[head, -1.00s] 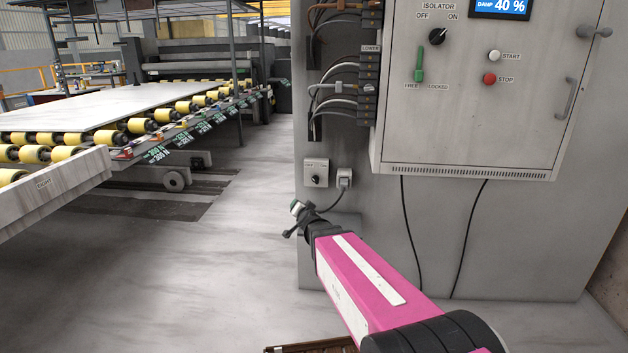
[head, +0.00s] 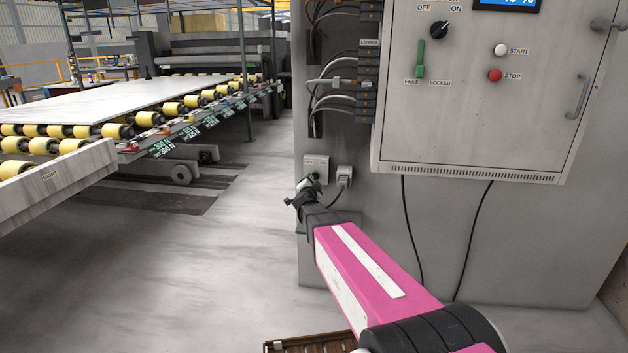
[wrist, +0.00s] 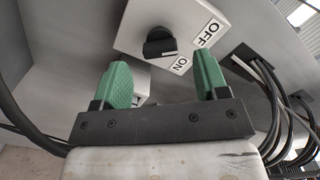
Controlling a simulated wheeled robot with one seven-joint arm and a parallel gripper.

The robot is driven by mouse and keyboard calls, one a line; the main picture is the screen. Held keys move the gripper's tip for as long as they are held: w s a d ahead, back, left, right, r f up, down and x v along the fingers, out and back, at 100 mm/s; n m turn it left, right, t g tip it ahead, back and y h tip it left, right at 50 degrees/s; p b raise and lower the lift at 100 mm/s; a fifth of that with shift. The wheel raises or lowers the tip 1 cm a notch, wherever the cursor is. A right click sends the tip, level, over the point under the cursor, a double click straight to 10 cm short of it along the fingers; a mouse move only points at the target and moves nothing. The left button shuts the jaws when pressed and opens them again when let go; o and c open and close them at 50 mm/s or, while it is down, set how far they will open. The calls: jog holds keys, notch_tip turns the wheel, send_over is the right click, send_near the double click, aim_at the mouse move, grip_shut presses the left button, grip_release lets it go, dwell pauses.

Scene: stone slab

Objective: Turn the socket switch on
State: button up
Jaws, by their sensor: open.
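The socket switch is a small grey box (head: 316,162) low on the cabinet's left side. In the wrist view its black knob (wrist: 160,43) shows ahead of my gripper, with the OFF label (wrist: 208,33) and the ON label (wrist: 181,65) to its right. I cannot tell which label the knob points to. My gripper (wrist: 163,66) is open, its green fingers apart and empty, with the knob beyond and between them. In the head view my gripper (head: 307,182) is in front of the box's lower part and hides most of the knob.
A plug with a black cable (head: 344,178) is in the socket just right of the switch. The control cabinet (head: 470,120) juts out above right, and exposed wiring (head: 335,90) is above the switch. A roller conveyor (head: 130,135) stands left, with open floor (head: 180,260) between.

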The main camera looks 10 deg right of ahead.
aim_at(314, 179)
jog(key=x, duration=0.4)
jog(key=shift+w+d, duration=0.15)
jog(key=shift+w, duration=0.2)
jog(key=c, duration=0.9)
